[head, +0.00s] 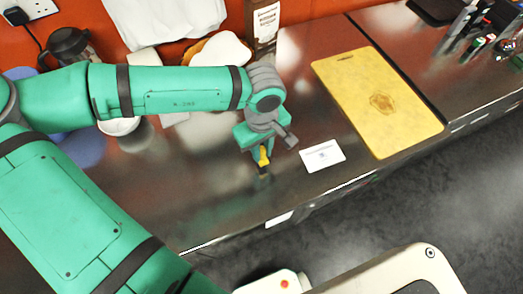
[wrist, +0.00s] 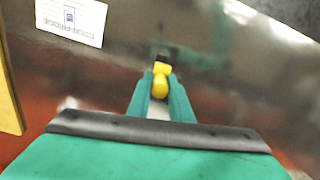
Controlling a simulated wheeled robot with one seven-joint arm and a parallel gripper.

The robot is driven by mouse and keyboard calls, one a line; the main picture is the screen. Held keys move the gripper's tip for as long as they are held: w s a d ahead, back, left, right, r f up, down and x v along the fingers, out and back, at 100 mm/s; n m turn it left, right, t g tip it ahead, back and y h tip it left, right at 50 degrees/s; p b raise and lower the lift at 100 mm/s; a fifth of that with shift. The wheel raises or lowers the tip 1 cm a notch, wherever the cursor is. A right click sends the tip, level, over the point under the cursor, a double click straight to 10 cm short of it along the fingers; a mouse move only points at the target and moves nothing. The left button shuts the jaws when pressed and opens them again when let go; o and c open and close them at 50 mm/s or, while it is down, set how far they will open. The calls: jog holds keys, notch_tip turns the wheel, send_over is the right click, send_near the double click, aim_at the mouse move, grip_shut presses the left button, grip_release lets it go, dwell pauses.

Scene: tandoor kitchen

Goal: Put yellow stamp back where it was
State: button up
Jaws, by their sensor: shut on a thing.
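The yellow stamp (head: 264,157) has a yellow handle and a dark base. It is between the fingers of my gripper (head: 260,152), low over the steel counter, left of the white card. I cannot tell whether its base touches the counter. In the wrist view the stamp (wrist: 161,80) is held between the two green fingers of my gripper (wrist: 160,92), with its dark end pointing away. The white card (head: 322,155) lies flat on the counter; it also shows in the wrist view (wrist: 70,20) with a small blue mark and print.
A yellow board (head: 378,102) lies on the counter right of the card. A dark jug (head: 70,45), a white bowl (head: 118,126) and flatbread (head: 218,50) are at the back left. The counter's front edge runs close by. Dark items (head: 490,40) stand at the far right.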

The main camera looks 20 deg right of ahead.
aim_at(262, 157)
jog(key=shift+w+a+f, duration=0.1)
jog(key=shift+w+f, duration=0.05)
jog(key=shift+f, duration=0.45)
jog(key=shift+w+f, duration=0.1)
jog(key=shift+f, duration=0.5)
jog(key=shift+s+f, duration=0.25)
jog(key=shift+s, duration=0.1)
jog(key=o, duration=0.8)
jog(key=shift+f, duration=0.15)
jog(key=shift+o, duration=0.2)
jog(key=shift+w, duration=0.1)
notch_tip(262, 157, up, 12)
jog(key=shift+r, duration=0.2)
